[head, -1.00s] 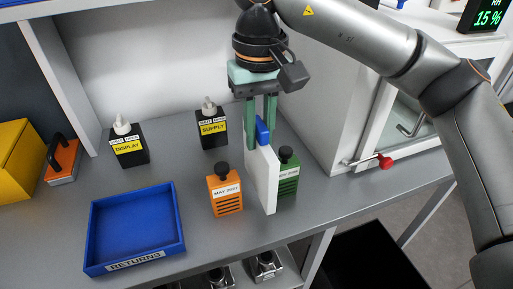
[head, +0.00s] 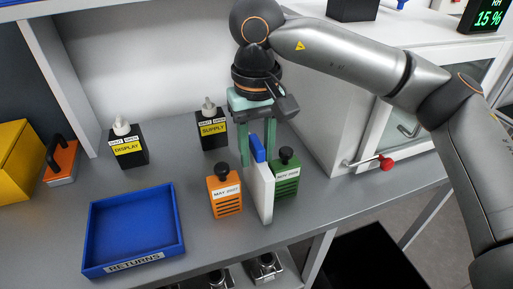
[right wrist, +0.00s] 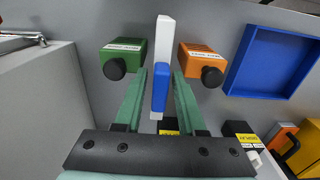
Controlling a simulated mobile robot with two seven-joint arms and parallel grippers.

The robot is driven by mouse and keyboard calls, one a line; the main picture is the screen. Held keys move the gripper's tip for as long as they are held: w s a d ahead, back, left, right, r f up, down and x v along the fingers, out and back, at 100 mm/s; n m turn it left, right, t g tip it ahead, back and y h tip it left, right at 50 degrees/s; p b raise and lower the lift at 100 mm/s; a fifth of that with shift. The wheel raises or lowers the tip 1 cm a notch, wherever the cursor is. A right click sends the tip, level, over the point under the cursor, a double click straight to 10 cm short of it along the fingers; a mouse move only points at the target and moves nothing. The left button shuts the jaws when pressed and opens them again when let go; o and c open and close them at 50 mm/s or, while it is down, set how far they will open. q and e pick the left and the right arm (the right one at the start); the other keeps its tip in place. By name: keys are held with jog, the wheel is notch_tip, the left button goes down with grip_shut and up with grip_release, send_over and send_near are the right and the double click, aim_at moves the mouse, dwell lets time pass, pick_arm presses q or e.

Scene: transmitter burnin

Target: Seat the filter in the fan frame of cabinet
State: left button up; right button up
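The filter is a thin white slab (head: 262,192) with a blue tab (head: 257,148) on top. It stands upright on the grey bench between an orange block (head: 226,196) and a green block (head: 286,182). My right gripper (head: 258,160) is above it, fingers pointing down, one on each side of the blue tab. In the right wrist view, gaps show between the tab (right wrist: 159,88) and both fingers, so the gripper is open around it. My left gripper is out of view. I cannot make out a fan frame.
A blue RETURNS tray (head: 183,225) is empty at the front left. Black SUPPLY (head: 212,130) and DISPLAY (head: 128,150) bottles stand behind. A white cabinet (head: 345,120) with a red-knobbed lever (head: 386,163) is at the right. The bench between tray and bottles is clear.

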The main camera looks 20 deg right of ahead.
jog(key=shift+o, duration=0.7)
